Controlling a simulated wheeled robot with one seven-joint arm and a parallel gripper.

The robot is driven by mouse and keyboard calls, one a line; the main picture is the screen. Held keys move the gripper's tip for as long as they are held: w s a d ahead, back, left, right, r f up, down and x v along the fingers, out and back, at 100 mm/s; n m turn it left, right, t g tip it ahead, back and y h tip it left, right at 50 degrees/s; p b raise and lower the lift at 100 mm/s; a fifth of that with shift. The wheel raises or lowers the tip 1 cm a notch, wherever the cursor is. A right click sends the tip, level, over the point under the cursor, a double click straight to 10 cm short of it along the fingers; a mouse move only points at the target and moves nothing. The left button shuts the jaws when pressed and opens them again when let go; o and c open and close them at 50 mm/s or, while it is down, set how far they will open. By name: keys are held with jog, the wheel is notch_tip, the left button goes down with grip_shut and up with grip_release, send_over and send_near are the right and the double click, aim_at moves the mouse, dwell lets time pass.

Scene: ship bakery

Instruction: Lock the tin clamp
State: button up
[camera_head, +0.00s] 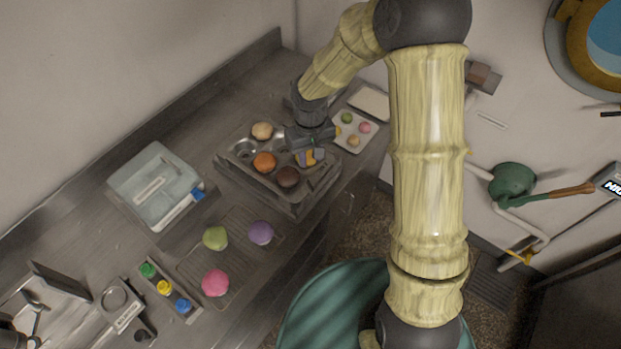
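The muffin tin (283,200) sits on the steel counter in the middle of the head view. It holds an orange muffin (264,162), a brown muffin (288,177) and a tan muffin (262,131); at least one cup is empty. My gripper (311,153) reaches down over the tin's far right part. A small yellow and purple piece (313,158) shows at its fingertips; I cannot tell whether it is part of the tin clamp. The clamp itself cannot be made out clearly. Whether the fingers are open or shut cannot be seen.
A small tray (354,140) with several coloured buns lies right of the tin. A clear lidded box (157,187) with a blue latch stands left. A wire rack (238,254) holds green, purple and pink buns. Coloured bottles (164,287) stand at the lower left.

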aim_at(310, 184)
notch_tip(310, 184, down, 12)
jog(key=p, duration=0.3)
dwell(0.3)
grip_shut()
